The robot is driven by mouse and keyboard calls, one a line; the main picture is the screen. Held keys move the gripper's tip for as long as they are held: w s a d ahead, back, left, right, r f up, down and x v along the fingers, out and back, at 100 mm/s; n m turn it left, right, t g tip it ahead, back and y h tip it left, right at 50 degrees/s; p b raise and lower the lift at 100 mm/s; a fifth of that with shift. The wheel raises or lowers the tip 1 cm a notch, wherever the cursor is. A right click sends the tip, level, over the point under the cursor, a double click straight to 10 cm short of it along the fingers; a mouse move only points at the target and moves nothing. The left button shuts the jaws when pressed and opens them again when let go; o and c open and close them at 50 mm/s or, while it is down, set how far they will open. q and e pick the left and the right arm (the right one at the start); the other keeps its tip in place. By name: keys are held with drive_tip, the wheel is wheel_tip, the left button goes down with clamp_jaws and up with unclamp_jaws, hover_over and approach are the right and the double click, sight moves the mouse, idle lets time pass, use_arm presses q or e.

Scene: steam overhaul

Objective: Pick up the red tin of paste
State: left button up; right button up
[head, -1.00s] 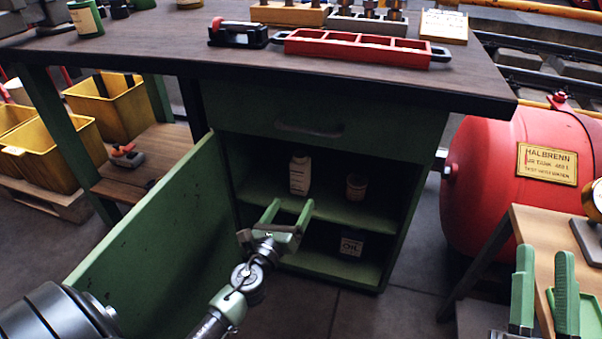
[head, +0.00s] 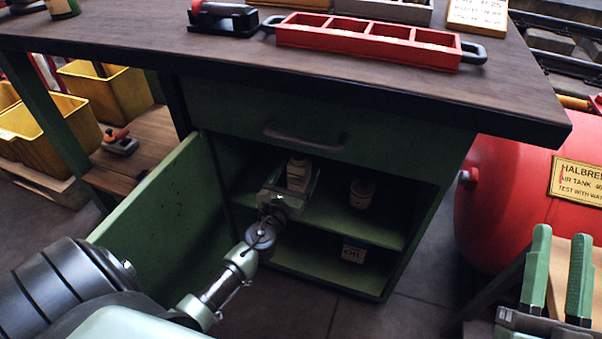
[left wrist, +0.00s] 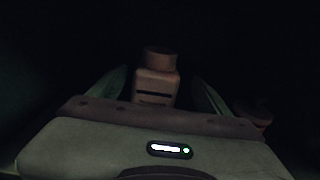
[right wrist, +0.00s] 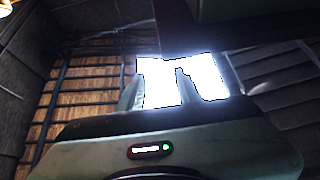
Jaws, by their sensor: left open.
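A small round tin (head: 361,193) stands on the upper shelf of the open green cabinet, right of a pale bottle (head: 299,173). Its colour is dull in the shade, so I cannot tell that it is the red tin of paste. A dim reddish shape (left wrist: 254,117) shows at the right in the left wrist view. My left gripper (head: 288,190) is open inside the cabinet's mouth. The bottle (left wrist: 157,82) stands between or just beyond its fingers, with gaps on both sides. My right gripper (head: 561,238) is open and empty at the lower right.
The cabinet door (head: 165,215) stands open on the left. The worktop (head: 230,62) overhangs the shelf and carries a red tray (head: 365,48). A red air tank (head: 505,190) stands at right.

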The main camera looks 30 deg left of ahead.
use_arm(q)
drive_tip(key=x, duration=0.4)
drive_tip(key=b+x, duration=0.1)
drive_tip(key=x, duration=0.1)
drive_tip(key=shift+a+f, duration=0.15)
drive_tip(key=shift+a, duration=0.15)
clamp_jaws()
use_arm(e)
drive_tip(key=s+r+t, duration=0.2)
drive_tip(key=r, duration=0.1)
drive_tip(key=shift+s+d+r+y, duration=0.1)
drive_tip(key=shift+s+r+y, duration=0.05)
drive_tip(key=shift+s+y, duration=0.25)
